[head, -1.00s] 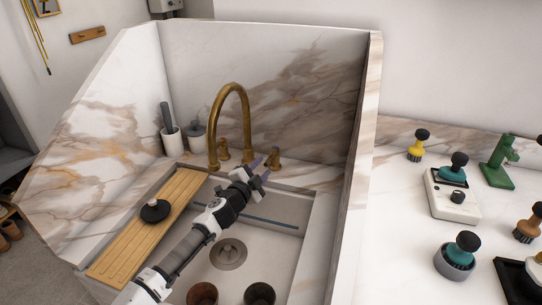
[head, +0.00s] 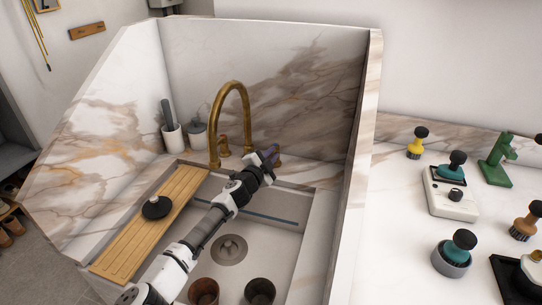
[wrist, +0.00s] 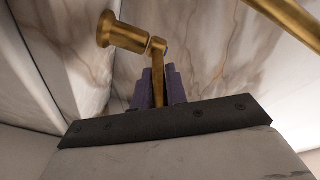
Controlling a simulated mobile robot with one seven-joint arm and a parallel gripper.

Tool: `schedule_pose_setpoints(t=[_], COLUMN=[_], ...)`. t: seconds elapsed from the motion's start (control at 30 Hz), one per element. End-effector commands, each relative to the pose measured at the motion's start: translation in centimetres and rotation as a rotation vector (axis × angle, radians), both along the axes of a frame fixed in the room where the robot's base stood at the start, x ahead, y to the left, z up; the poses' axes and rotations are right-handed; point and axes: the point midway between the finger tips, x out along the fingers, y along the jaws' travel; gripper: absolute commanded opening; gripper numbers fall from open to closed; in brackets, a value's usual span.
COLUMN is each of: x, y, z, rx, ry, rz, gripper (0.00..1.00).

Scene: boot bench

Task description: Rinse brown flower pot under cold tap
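The brown flower pot (head: 203,291) stands in the sink at the bottom of the head view, partly cut off by the frame edge. A brass gooseneck tap (head: 246,110) rises at the back of the sink, with a handle on each side. My gripper (head: 270,153) is at the right-hand handle and covers most of it in the head view. In the wrist view, the purple fingers (wrist: 159,88) sit close on both sides of the handle's brass lever (wrist: 158,55), shut on it. No water stream shows.
A dark pot (head: 260,291) stands beside the brown one. A wooden drainboard (head: 125,247) with a black-knobbed stopper or brush (head: 156,207) lies along the sink's left. A marble wall (head: 366,130) separates the sink from the counter with several brushes.

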Motion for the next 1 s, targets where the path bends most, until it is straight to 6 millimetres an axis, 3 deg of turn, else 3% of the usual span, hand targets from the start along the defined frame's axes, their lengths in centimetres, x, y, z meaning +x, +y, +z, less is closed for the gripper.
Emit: schedule_pose_setpoints(t=[0.1,0.47,1.0], x=[0.0,-0.1,-0.2], y=[0.0,-0.4,-1.7], z=[0.0,0.0,0.1], rx=[0.000,-0.003,-0.001], ry=[0.000,-0.001,-0.002], rz=[0.000,0.021,0.262], gripper=[0.00,0.00,0.00])
